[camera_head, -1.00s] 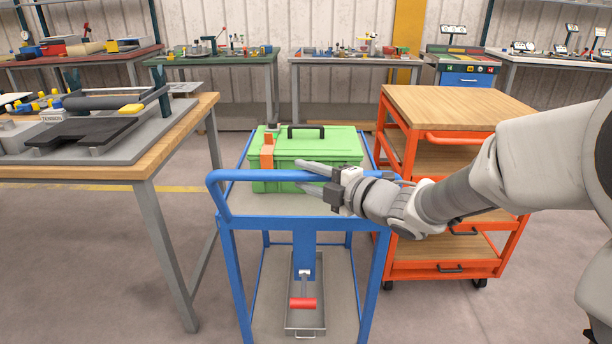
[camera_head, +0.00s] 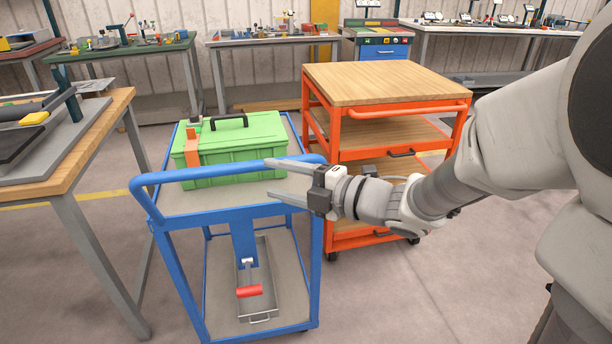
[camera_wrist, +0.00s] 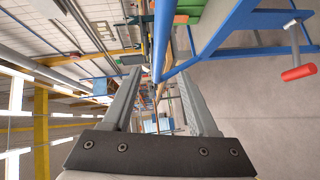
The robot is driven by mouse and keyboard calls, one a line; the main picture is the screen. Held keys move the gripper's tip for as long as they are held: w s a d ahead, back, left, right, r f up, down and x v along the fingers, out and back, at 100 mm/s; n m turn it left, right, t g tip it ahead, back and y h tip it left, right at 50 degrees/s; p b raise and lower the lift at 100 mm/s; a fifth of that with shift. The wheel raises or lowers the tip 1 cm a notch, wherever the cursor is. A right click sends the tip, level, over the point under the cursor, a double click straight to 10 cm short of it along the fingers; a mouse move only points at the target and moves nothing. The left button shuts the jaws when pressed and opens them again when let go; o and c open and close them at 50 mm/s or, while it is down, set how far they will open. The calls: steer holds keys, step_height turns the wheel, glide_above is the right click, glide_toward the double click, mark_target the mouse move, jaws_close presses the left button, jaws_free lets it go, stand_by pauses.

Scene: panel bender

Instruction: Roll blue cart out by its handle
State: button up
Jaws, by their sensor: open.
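The blue cart (camera_head: 183,213) stands left of centre in the head view, with its blue handle bar (camera_head: 200,172) along its near top edge. A green toolbox (camera_head: 240,146) with a black handle sits on its top shelf. My gripper (camera_head: 270,182) comes in from the right over the handle's right part, its two fingers apart and empty-looking.
A wood-topped table (camera_head: 62,185) stands close on the cart's left. An orange cart (camera_head: 385,112) with wooden shelves stands close on its right. The floor at front right is clear.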

steer(key=v, duration=0.5)
steer(key=shift+s+d+p, duration=0.2)
steer(key=shift+d+p, duration=0.15)
steer(key=shift+p, duration=0.05)
steer(key=w+d+r+m+t+h, duration=0.2)
steer(key=w+d+m+t+h, duration=0.3)
steer(key=d+m+h, duration=0.2)
steer(key=s+d+r+m+h, duration=0.2)
steer(key=s+d+m+h, duration=0.1)
steer(key=d+m+h, duration=0.55)
steer(key=s+a+f+m+g+y, duration=0.1)
steer(key=s+f+m+g, duration=0.1)
steer(key=s+m+g, duration=0.5)
steer(key=s+f+m+g+y, duration=0.1)
steer(key=s+f+m, duration=0.2)
steer(key=s+m, duration=0.55)
step_height(320, 180, up, 20)
steer(key=s+n+p, duration=0.2)
steer(key=p, duration=1.8)
steer(key=shift+s+a+r+n, duration=0.2)
steer(key=shift+s+r+n, duration=0.05)
steer(key=shift+s+n, duration=0.15)
